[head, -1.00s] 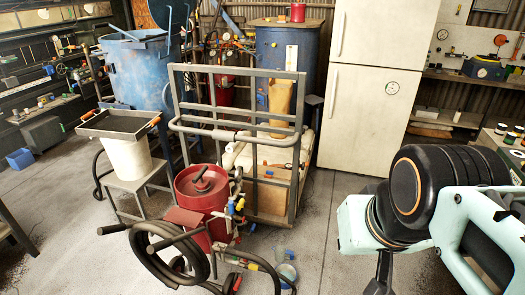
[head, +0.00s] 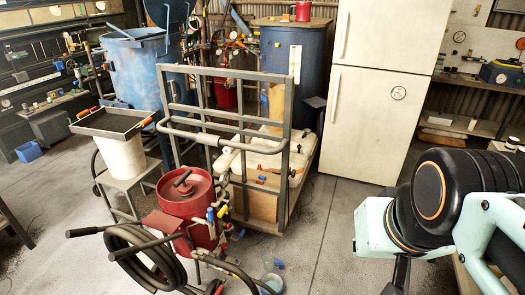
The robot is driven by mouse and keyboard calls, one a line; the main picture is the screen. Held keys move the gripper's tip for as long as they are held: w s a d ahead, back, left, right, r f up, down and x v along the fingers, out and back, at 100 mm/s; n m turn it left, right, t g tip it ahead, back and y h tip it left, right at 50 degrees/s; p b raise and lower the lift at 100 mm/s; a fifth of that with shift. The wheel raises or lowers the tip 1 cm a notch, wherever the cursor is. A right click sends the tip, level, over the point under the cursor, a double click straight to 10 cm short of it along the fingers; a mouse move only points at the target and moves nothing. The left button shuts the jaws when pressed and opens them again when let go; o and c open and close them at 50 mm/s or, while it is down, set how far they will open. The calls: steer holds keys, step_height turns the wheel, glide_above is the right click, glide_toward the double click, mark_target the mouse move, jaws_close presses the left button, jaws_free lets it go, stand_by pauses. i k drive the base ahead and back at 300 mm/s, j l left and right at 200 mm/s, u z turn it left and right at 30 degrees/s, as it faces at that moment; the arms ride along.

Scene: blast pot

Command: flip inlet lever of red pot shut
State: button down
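The red pot (head: 187,204) stands in the lower left of the head view, with a dark handle on its lid. Pipework with small valve levers runs down its right side. My arm enters at the right edge, well to the right of the pot. A dark part of my gripper (head: 396,278) shows below it, cut off by the bottom edge. Its fingertips are not clear, and nothing is seen in its grasp.
A grey-framed cart (head: 292,190) stands right behind the pot. A coiled black hose (head: 140,258) and long handles lie in front of it. A white bucket (head: 121,156) under a tray is at left. A white fridge (head: 375,120) stands behind.

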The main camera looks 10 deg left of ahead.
mark_target(225, 208)
steer(key=i+l, duration=0.15)
steer(key=i, duration=0.3)
steer(key=i+l, duration=0.15)
steer(key=i, duration=0.3)
steer(key=i+j, duration=0.3)
steer(key=i, duration=0.15)
